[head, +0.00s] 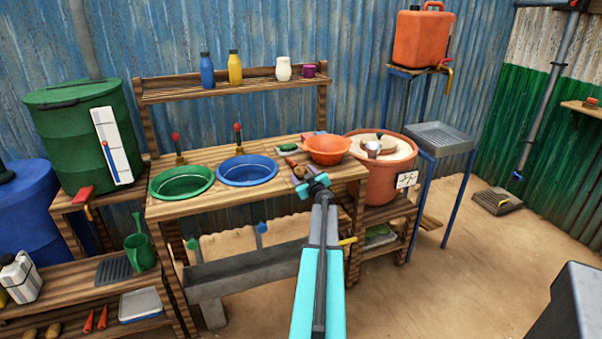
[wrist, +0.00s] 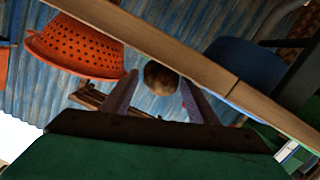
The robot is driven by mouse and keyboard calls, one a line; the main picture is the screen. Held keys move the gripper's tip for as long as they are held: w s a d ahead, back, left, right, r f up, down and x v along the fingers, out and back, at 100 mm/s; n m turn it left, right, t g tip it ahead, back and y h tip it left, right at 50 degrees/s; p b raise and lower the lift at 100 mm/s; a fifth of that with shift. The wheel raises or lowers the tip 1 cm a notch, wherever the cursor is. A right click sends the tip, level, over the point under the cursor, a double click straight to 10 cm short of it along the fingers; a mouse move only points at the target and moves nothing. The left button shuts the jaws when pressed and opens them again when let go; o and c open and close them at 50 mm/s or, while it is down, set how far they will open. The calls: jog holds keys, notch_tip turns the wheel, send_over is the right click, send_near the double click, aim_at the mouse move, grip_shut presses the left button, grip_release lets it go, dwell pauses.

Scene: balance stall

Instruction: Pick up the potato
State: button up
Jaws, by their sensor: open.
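The potato (wrist: 160,78), brown and rounded, shows in the wrist view between the tips of my gripper's two fingers (wrist: 158,82). The fingers are open, one on each side of it; I cannot tell whether either touches it. In the head view my arm reaches to the front right edge of the wooden counter (head: 220,207), with my gripper (head: 301,177) close to small brown items (head: 297,168) there. Which of these is the potato is too small to tell.
An orange colander (head: 328,149) stands just beyond my gripper and also shows in the wrist view (wrist: 75,48). Green (head: 181,182) and blue (head: 247,170) basins are set in the counter to the left. A large clay pot (head: 378,185) stands to the right.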

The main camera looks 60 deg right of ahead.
aim_at(303, 171)
dwell(0.3)
jog(key=c, duration=0.9)
jog(key=shift+o, duration=0.2)
jog(key=shift+r, duration=0.1)
jog(key=shift+r, duration=0.7)
notch_tip(303, 171, up, 2)
jog(key=shift+b, duration=0.45)
jog(key=b+v, duration=0.1)
jog(key=v, duration=0.4)
jog(key=b+v, duration=0.1)
jog(key=v, duration=0.4)
jog(key=b+v, duration=0.2)
jog(key=v, duration=0.4)
jog(key=shift+s+f, duration=0.15)
jog(key=shift+f, duration=0.2)
jog(key=shift+c, duration=0.2)
